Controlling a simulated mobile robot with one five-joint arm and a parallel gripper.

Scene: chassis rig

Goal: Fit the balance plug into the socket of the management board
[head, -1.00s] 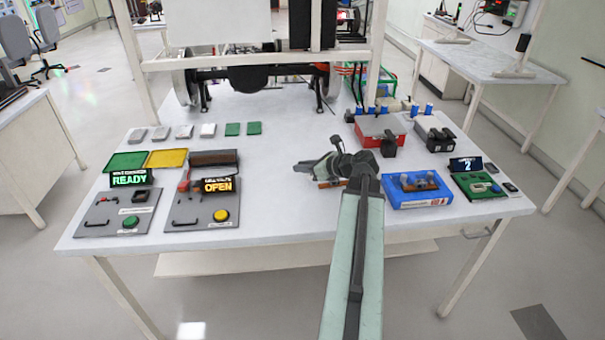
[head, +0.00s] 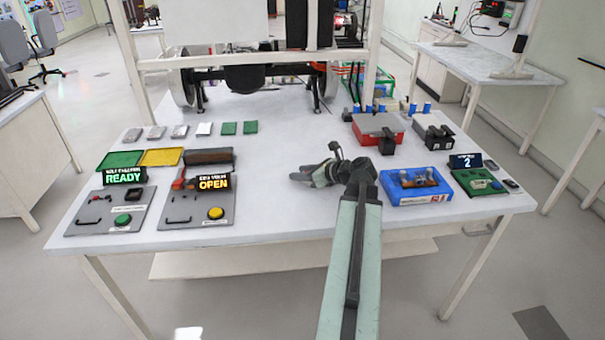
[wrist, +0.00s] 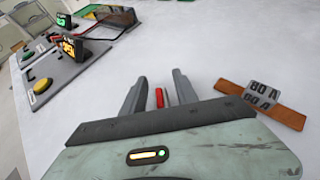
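The management board looks to be the green board (head: 480,183) at the table's right end, beneath a display reading 2. Its socket is too small to make out. My gripper (head: 298,176) is low over the middle of the table, pointing left, well away from the board. In the wrist view its two fingers (wrist: 158,88) are apart. A small red piece (wrist: 159,98) shows between them, with gaps on both sides. I cannot tell whether it is the balance plug, and no plug is clearly identifiable elsewhere.
An orange-brown strip with a grey 80 A block (wrist: 262,95) lies right of the fingers. A blue tray (head: 398,199) stands between my arm and the board. Two grey panels, READY (head: 98,218) and OPEN (head: 190,216), stand left. Table between panels and gripper is clear.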

